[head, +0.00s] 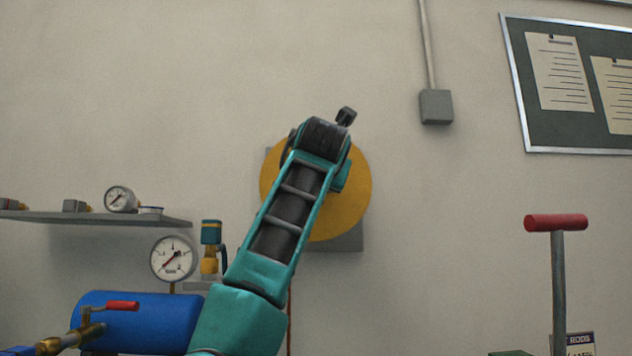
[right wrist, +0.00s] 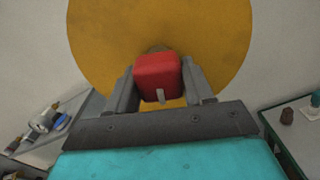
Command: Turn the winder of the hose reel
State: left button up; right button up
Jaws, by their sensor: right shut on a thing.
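The hose reel shows in the head view as a yellow disc (head: 348,205) on a grey wall mount (head: 348,240). My right arm reaches up in front of it and hides much of its left and middle. In the right wrist view the yellow disc (right wrist: 95,40) fills the upper middle. The winder's red grip (right wrist: 158,72) stands out in front of the disc, between the two fingers of my right gripper (right wrist: 159,80). The gripper is shut on it. In the head view the fingers and red grip are hidden behind my arm. My left gripper is not in view.
A blue tank (head: 140,322) with a red-handled valve and a gauge (head: 173,258) stands at lower left, below a wall shelf (head: 100,219). A red T-handle (head: 556,223) rises at right. A notice board (head: 580,125) hangs upper right. The wall around the disc is clear.

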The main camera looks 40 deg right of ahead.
jog(key=shift+f, duration=0.15)
jog(key=o, duration=1)
jog(key=shift+c, duration=0.2)
jog(key=v, duration=1.3)
jog(key=shift+b, duration=0.3)
